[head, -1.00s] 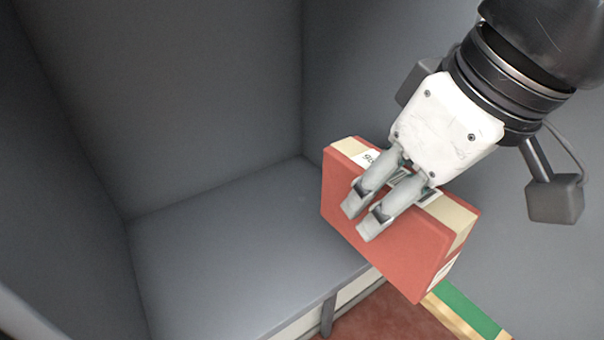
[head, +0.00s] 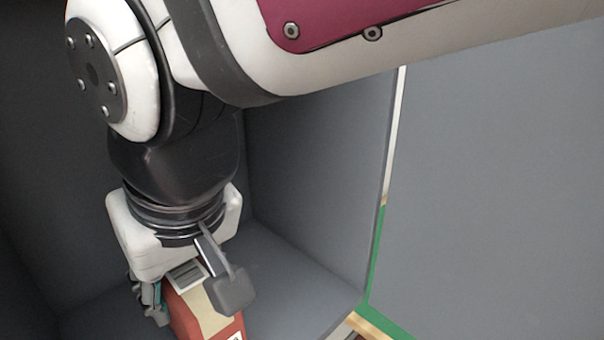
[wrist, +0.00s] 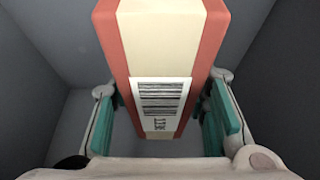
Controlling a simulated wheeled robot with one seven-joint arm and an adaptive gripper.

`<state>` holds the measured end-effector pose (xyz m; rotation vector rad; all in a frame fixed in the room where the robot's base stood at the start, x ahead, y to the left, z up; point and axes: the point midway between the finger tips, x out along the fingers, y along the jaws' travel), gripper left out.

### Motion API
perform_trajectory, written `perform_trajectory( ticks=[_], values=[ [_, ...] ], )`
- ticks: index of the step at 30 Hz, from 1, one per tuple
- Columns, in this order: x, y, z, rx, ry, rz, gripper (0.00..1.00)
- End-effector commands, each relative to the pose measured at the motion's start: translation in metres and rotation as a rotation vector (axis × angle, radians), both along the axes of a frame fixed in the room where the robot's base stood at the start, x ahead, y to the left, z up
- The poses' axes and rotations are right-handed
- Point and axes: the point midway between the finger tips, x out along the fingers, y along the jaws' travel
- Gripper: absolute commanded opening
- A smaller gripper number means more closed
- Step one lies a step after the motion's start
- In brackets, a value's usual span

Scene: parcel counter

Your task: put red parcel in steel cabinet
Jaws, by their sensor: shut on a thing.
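The red parcel (head: 186,318), a red box with a cream band and a white barcode label, is inside the grey steel cabinet (head: 318,165). In the wrist view the parcel (wrist: 205,45) fills the top middle, between the teal finger pads. My gripper (wrist: 165,112) is shut on it. In the head view my gripper (head: 150,300) points down into the cabinet, above its grey floor. My arm hides much of the cabinet and part of the parcel. I cannot tell whether the parcel touches the cabinet floor.
The cabinet's right wall has a front edge close to my arm. A grey panel (head: 490,200) fills the right side, with a green strip (head: 385,322) at its foot. Bare cabinet floor (head: 290,290) shows to the right of the parcel.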

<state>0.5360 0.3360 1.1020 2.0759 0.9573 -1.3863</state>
Motion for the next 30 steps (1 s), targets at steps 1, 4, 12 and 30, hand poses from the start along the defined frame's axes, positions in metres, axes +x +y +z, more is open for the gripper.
perform_trajectory(
  ticks=[1,4,12,30],
  values=[
    [0.0,0.0,-0.009,-0.002,0.001,0.002,0.02],
    [0.0,0.0,-0.022,-0.002,0.0,0.003,0.02],
    [0.0,0.0,-0.024,0.001,-0.001,0.001,0.02],
    [0.0,-0.001,-0.025,0.0,0.0,0.001,0.61]
  ],
)
